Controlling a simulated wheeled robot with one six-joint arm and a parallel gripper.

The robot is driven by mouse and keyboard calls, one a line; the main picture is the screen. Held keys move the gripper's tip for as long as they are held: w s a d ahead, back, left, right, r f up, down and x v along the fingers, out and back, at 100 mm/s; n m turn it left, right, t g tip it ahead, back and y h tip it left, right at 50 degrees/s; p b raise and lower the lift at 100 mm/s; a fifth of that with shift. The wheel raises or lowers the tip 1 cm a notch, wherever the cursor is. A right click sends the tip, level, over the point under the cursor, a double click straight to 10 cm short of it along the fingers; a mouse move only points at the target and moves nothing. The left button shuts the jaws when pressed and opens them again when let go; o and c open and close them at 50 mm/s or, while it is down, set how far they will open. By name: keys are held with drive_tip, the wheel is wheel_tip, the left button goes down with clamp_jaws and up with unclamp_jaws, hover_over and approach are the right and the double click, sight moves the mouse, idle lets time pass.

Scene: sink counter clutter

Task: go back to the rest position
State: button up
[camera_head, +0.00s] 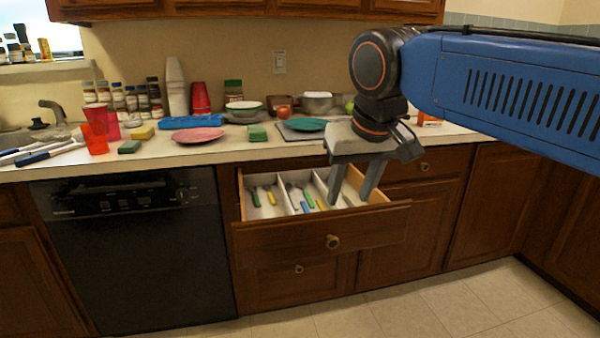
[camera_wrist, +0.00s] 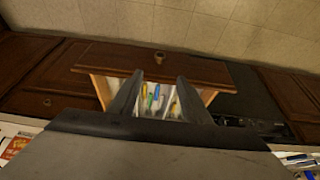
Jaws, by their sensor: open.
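My gripper (camera_head: 352,188) is open and empty. In the head view it hangs with its fingers pointing down, in front of the right part of an open drawer (camera_head: 320,238). In the wrist view the two fingers of my gripper (camera_wrist: 156,98) stand apart, with the drawer (camera_wrist: 150,62) beyond them. The drawer has white dividers and holds several pieces of cutlery with green, yellow and blue handles (camera_head: 307,198). My gripper hides part of the drawer's right side. Whether the fingertips are above or inside the drawer's rim is hard to tell.
The counter (camera_head: 230,151) is cluttered: a pink plate (camera_head: 197,135), a teal plate (camera_head: 306,124), a blue tray (camera_head: 191,121), red cups (camera_head: 95,138), jars and sponges. A black dishwasher (camera_head: 135,250) is left of the drawer, which juts out. The tiled floor (camera_head: 430,308) in front is clear.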

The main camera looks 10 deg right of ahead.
drive_tip(key=s+d+f, duration=0.3)
drive_tip(key=s+f, duration=0.2)
drive_tip(key=f, duration=0.5)
drive_tip(key=s+d+f, duration=0.4)
drive_tip(key=s+f, duration=0.1)
drive_tip(key=f, duration=0.6)
drive_tip(key=shift+s, duration=0.25)
